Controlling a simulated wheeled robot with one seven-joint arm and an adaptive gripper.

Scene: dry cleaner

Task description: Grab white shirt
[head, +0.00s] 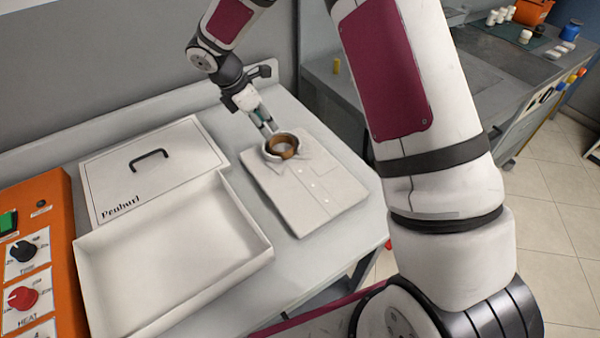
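A folded white shirt (318,194) lies flat on the grey table, collar toward the back and buttons facing up. Its collar stands up as a ring with a brown inside. My gripper (268,130) reaches down from the back, with its fingertips at the back edge of the collar. I cannot tell whether the fingers touch the collar or have cloth between them. The gap between the fingers is too small to judge here.
An open, empty white box (262,243) stands left of the shirt. Its lid (190,142), with a black handle, lies behind it. An orange control panel (62,215) is at the far left. Another counter (345,92) with small bottles is behind on the right.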

